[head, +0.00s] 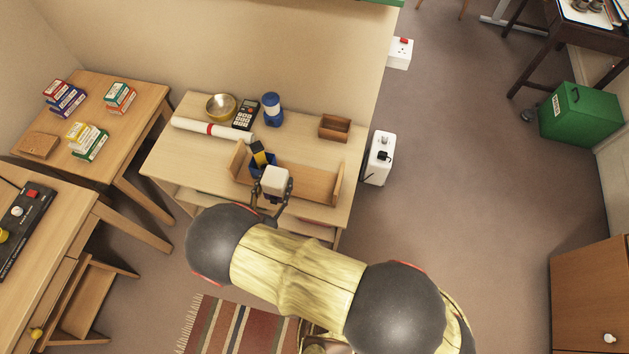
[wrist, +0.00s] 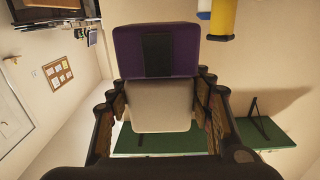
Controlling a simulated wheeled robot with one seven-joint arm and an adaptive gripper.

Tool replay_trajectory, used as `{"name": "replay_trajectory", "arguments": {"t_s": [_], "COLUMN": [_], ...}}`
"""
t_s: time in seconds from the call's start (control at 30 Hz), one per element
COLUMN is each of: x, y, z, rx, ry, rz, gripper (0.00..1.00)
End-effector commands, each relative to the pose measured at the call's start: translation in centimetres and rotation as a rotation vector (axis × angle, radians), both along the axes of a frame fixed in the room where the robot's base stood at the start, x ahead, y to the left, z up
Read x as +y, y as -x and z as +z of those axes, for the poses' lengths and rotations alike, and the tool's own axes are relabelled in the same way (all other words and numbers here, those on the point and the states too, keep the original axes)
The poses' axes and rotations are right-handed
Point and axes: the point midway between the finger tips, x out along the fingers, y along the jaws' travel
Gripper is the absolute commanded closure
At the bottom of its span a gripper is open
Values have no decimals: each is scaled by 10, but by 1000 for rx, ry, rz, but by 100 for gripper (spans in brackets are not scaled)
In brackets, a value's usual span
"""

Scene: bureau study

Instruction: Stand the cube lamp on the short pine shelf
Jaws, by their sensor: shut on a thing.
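The cube lamp, a pale rounded cube (head: 275,180), is held in my gripper (head: 273,188) over the front of the short pine shelf (head: 312,184). This low shelf has two upright ends and stands on the desk. In the wrist view my gripper (wrist: 163,100) is shut on the lamp's pale cube (wrist: 160,107). A purple block with a dark patch (wrist: 158,50) adjoins the cube there and looks like its base. I cannot tell whether the lamp touches the shelf; the gripper and lamp hide part of it.
A yellow-and-black thing (head: 258,153) with blue below is just behind the lamp, towards the shelf's left end. A blue jar (head: 272,108), calculator (head: 245,115), brass bowl (head: 221,106), white roll (head: 205,128) and small wooden holder (head: 335,127) stand behind. Bare shelf shows right of the lamp.

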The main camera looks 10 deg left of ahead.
Motion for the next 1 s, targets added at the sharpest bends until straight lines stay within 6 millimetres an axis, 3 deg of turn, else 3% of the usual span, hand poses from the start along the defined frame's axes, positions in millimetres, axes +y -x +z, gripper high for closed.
{"name": "replay_trajectory", "arguments": {"t_s": [0.13, 0.53, 0.6, 0.8, 1.0], "x": [2, -49, -55, -67, -71], "y": [-7, -76, -84, -103, -110], "z": [-2, -41, -56, -82, -91], "rx": [-1, 0, 1, -1, -1], "ry": [0, 1, 3, 1, 0], "rz": [13, 7, 9, 11, 12], "gripper": [82, 82, 82, 82, 82]}}
